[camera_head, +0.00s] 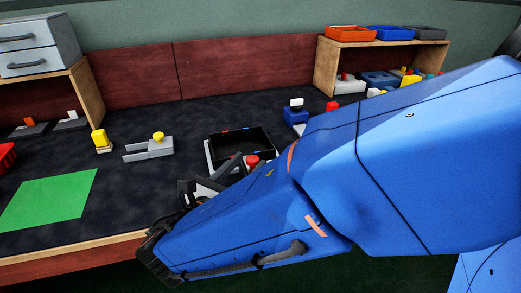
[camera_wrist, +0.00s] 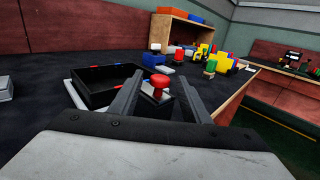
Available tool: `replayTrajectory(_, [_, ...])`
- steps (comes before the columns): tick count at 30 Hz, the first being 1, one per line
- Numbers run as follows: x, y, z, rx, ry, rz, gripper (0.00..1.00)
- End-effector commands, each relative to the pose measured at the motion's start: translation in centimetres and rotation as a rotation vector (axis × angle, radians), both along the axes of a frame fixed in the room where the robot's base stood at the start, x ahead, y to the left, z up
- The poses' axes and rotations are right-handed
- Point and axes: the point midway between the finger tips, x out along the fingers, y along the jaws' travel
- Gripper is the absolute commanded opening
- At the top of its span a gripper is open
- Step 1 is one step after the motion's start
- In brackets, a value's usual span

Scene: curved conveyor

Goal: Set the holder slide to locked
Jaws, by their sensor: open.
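A red knob (camera_wrist: 159,81) on a dark block shows between the fingers of my gripper (camera_wrist: 157,78) in the wrist view. My gripper is open, one finger on each side of the knob; I cannot tell whether either touches it. The knob also shows in the head view (camera_head: 252,160), beside a black tray (camera_head: 240,137) with a pale frame edge, also in the wrist view (camera_wrist: 87,99). My arm hides part of this area in the head view. No marking for locked is readable. A grey forked fixture with a yellow knob (camera_head: 158,136) stands to the left.
A blue block with a white-topped knob (camera_head: 295,113) stands behind the tray. A wooden shelf (camera_head: 325,65) at the back right carries orange, blue and grey bins. A green mat (camera_head: 50,198) lies at left.

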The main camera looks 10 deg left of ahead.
Motion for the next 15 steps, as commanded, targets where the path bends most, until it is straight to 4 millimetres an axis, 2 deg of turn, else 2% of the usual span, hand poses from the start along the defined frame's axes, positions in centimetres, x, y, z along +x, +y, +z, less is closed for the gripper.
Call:
replayTrajectory(9, [4.6, -1.2, 0.0, 0.000, 0.000, -0.003, 0.43])
replayTrajectory(15, [6.3, -1.5, 0.0, 0.000, 0.001, -0.001, 0.43])
